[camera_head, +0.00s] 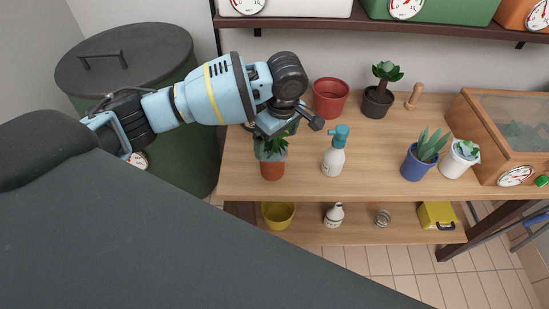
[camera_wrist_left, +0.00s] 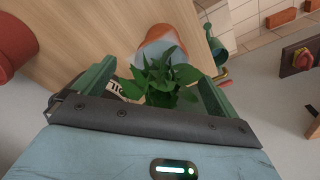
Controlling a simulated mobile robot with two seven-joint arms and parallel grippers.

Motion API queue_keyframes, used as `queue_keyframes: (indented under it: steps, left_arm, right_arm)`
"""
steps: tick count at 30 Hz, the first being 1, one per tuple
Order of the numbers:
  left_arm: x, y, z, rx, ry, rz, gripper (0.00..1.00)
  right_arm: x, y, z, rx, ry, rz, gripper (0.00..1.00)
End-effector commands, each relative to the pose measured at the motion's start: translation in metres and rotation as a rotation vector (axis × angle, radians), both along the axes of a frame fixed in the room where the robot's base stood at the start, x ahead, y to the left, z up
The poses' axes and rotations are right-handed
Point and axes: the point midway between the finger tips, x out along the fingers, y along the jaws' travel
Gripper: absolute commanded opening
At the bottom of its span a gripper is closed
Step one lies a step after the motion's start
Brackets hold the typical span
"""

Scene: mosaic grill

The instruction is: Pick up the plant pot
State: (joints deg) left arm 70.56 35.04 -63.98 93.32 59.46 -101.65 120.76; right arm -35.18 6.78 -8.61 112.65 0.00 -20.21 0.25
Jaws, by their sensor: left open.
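A terracotta plant pot (camera_head: 271,171) with a pale grey-blue upper band and a green leafy plant stands at the front left of the wooden table. My left gripper (camera_head: 272,137) is over it, pointing down, partly covering the plant. In the left wrist view the gripper (camera_wrist_left: 155,91) is open, with its green fingers on either side of the leaves. The pot (camera_wrist_left: 169,38) shows beyond the leaves, which hide part of it. I cannot tell whether the fingers touch the plant. My right gripper is not in view.
A white spray bottle (camera_head: 334,158) with a teal top stands right of the pot. An empty red pot (camera_head: 330,98), a dark potted plant (camera_head: 377,101), a blue pot (camera_head: 417,165) and a white pot (camera_head: 455,163) are also on the table (camera_head: 375,142). A wooden case (camera_head: 480,140) stands at right.

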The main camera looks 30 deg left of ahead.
Motion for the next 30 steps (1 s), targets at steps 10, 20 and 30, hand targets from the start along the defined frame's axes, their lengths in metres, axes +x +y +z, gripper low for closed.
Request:
queue_keyframes:
  steps: [10,20,30]
  left_arm:
    - [0.000,0.004,-0.026,-0.001,0.005,-0.001,0.97]
    - [0.000,0.011,-0.046,0.001,0.003,-0.002,0.97]
    - [0.001,0.016,-0.078,-0.001,0.000,-0.002,0.97]
  right_arm:
    - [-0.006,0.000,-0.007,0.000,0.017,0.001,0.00]
    - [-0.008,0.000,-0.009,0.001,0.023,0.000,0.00]
    - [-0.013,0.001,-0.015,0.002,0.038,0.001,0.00]
